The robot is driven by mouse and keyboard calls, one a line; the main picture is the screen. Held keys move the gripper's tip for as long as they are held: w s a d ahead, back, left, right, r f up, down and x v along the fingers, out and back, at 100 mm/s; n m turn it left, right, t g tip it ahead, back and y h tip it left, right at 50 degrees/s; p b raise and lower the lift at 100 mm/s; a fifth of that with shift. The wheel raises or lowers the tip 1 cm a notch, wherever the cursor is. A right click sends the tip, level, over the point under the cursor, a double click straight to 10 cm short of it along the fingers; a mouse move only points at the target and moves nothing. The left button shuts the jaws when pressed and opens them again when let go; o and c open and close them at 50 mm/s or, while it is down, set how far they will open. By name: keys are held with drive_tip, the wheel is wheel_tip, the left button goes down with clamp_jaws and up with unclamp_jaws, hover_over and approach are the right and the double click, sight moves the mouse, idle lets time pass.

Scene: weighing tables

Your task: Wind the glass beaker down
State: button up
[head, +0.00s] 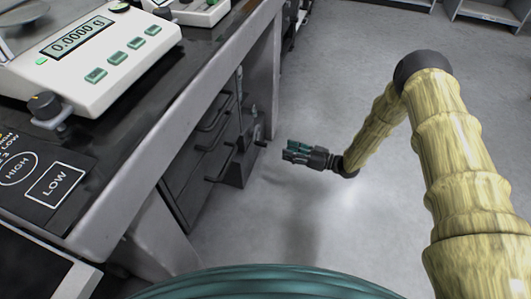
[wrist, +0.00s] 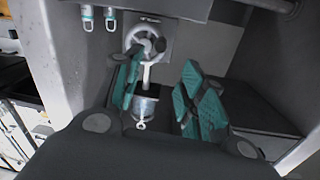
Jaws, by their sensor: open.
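My gripper (head: 298,152) is open and empty, held low beside the table's drawer front in the head view. In the wrist view my gripper (wrist: 162,95) has its teal pads spread apart. A round grey handwheel (wrist: 145,42) on the cabinet front shows beyond and between the pads, with a light stem below it. Below the stem is a small shiny cylinder (wrist: 146,106) with a ring-like end; I cannot tell whether it is glass. The left finger overlaps the wheel's edge in the picture, and I cannot tell whether they touch. I cannot make out a glass beaker for sure.
A balance (head: 95,55) reading 0.0000 g stands on the dark table, with a black knob (head: 45,106) near it. A HIGH/LOW panel (head: 40,180) lies in front. Drawers with bar handles (head: 218,165) are below. The grey floor (head: 330,80) to the right is clear.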

sight(266, 145)
drive_tip(key=shift+w+d+f+n+g+y+b, duration=0.2)
drive_tip(key=shift+w+f+n+g+y+b, duration=0.4)
drive_tip(key=shift+b, duration=0.25)
drive_tip(key=shift+b+x, duration=2)
drive_tip(key=shift+x, duration=3.3)
drive_tip(key=shift+s+f, duration=0.1)
drive_tip(key=shift+f, duration=0.05)
drive_tip(key=shift+c, duration=0.5)
clamp_jaws()
